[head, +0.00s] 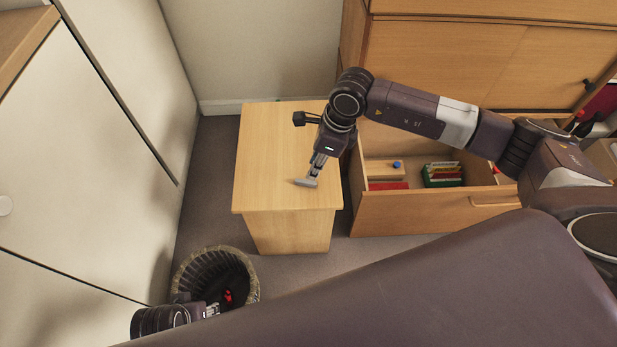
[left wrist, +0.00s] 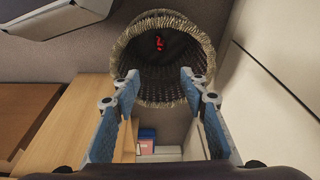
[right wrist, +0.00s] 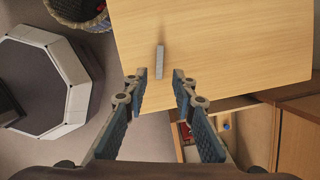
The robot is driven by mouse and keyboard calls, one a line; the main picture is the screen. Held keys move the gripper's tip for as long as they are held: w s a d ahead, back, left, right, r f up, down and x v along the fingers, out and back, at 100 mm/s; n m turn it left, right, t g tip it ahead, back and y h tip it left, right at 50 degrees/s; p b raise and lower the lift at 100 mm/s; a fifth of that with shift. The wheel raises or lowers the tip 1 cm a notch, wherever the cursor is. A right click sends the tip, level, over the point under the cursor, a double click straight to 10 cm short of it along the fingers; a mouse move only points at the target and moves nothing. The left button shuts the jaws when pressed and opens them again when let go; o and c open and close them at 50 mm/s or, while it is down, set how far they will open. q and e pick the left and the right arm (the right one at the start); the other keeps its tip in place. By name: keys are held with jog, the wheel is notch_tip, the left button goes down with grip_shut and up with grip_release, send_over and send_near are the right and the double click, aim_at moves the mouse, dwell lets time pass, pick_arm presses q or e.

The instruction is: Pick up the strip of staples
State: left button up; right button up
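The strip of staples (right wrist: 159,62) is a small grey bar lying on the light wooden top of a small cabinet (right wrist: 220,50). In the head view the strip (head: 304,183) shows just below the right gripper's fingertips. My right gripper (head: 315,168) is over the cabinet top; in the right wrist view its fingers (right wrist: 157,77) are apart, with the strip ahead between their tips and nothing held. My left gripper (left wrist: 160,75) is open and empty, low beside the wicker basket, and partly hidden by my body in the head view.
A wicker basket (head: 185,262) with a red item (head: 228,297) inside stands at the lower left. An open drawer (head: 420,214) with red and green items is right of the cabinet (head: 290,232). White cupboard doors (head: 90,150) line the left side. The cabinet top is otherwise mostly bare.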

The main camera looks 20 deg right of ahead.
aim_at(306, 182)
jog(key=b+x, duration=0.2)
jog(key=x, duration=0.1)
jog(key=shift+f, duration=0.2)
jog(key=shift+b+x, duration=1.1)
jog(key=shift+x, duration=0.1)
jog(key=shift+a+f, duration=0.1)
jog(key=shift+f, duration=0.2)
pick_arm(q)
notch_tip(306, 182, up, 10)
jog(key=t+b, duration=0.1)
jog(key=shift+f, duration=0.2)
pick_arm(e)
jog(key=shift+w+a+f, duration=0.1)
jog(key=shift+f, duration=0.15)
pick_arm(q)
jog(key=shift+w, duration=0.1)
pick_arm(e)
grip_shut()
